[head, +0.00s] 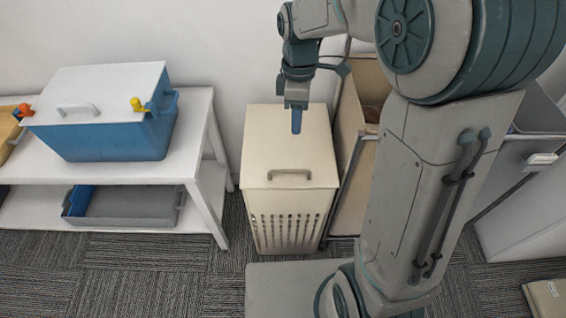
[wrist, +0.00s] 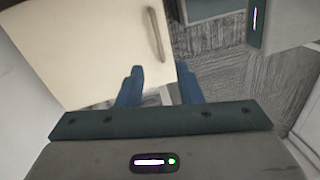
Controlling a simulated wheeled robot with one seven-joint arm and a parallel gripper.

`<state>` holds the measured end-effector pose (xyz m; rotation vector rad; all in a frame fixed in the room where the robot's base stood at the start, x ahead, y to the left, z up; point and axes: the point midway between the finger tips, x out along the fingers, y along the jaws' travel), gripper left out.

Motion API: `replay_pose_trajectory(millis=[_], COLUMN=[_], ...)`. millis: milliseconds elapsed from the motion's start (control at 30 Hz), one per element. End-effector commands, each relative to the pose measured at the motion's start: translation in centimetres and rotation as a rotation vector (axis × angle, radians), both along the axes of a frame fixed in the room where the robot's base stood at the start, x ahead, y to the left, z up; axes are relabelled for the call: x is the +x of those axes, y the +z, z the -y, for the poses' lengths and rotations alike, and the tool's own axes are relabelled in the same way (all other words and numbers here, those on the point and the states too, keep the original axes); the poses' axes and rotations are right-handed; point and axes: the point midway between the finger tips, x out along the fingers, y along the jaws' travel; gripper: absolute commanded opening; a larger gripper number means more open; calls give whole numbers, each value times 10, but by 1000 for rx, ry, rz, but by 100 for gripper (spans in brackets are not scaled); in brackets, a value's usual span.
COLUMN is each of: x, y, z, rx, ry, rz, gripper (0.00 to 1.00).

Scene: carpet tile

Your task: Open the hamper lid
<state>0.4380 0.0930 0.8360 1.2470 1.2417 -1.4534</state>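The cream hamper (head: 288,215) stands on the carpet against the wall, with slots in its front. Its lid (head: 285,140) is down, and a bar handle (head: 289,173) sits near the front edge. In the wrist view the lid (wrist: 85,45) fills the upper left, with the handle (wrist: 156,34) beyond my fingers. My gripper (head: 296,122) is above the rear half of the lid, pointing down. In the wrist view my gripper (wrist: 160,82) has its two blue fingers apart with nothing between them. It appears clear of the handle.
A white bench (head: 100,178) at the left holds a blue box with a white lid (head: 105,120); a grey tray (head: 125,207) is on its lower shelf. A tan bin (head: 352,115) stands close to the hamper's right. Carpet in front is clear at left.

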Motion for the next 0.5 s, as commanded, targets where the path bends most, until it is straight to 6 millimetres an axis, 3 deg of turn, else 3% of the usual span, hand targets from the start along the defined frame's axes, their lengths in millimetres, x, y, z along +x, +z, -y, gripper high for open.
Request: replay_pose_trajectory(millis=[33,333,500], x=[5,7,0], y=[-15,-42,-75], z=[-6,-13,-13], rx=[7,21,21], ry=[45,131,129], rz=[-14,-40,-40], gripper=[33,33,33])
